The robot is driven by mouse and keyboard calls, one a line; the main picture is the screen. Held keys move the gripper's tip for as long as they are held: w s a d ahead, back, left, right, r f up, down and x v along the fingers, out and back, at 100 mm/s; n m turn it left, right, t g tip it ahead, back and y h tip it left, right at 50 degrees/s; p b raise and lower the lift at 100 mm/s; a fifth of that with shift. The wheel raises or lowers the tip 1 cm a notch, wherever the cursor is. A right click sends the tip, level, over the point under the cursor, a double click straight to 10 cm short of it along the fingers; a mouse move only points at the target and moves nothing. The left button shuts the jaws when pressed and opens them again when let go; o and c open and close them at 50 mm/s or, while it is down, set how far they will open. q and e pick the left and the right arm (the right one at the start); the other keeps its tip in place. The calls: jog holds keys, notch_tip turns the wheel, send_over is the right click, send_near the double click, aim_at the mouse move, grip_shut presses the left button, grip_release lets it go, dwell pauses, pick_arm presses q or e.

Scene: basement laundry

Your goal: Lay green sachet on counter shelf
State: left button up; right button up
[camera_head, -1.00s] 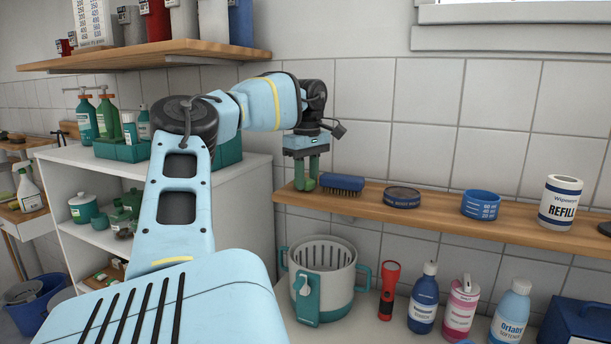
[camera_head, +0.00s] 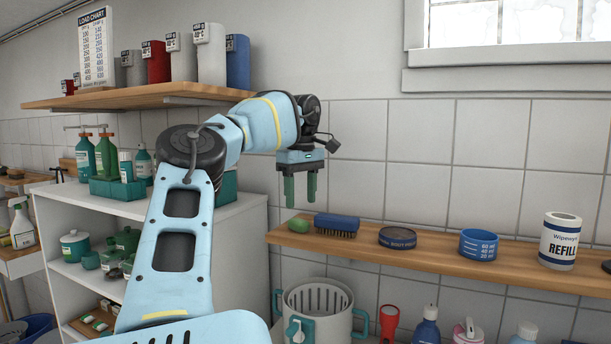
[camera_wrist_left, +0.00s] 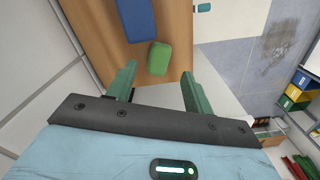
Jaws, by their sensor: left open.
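The green sachet (camera_head: 299,224) lies on the left end of the wooden counter shelf (camera_head: 450,262), just left of the blue brush (camera_head: 337,225). My left gripper (camera_head: 300,202) is open and empty above the sachet, with a clear gap below its green fingers. In the left wrist view the sachet (camera_wrist_left: 159,58) lies on the wood ahead of the open fingers (camera_wrist_left: 158,90), apart from both. The blue brush (camera_wrist_left: 135,18) lies beyond it there. My right gripper is not in view.
A dark round tin (camera_head: 397,237), a blue measuring cup (camera_head: 478,244) and a white refill tub (camera_head: 559,240) stand further right on the shelf. Below are a white basket (camera_head: 318,300) and bottles. An upper shelf (camera_head: 140,96) holds canisters.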

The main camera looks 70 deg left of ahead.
aim_at(301, 221)
pick_arm(q)
notch_tip(301, 221, up, 6)
jog(key=shift+r, duration=0.2)
jog(key=shift+f, duration=0.1)
dwell(0.8)
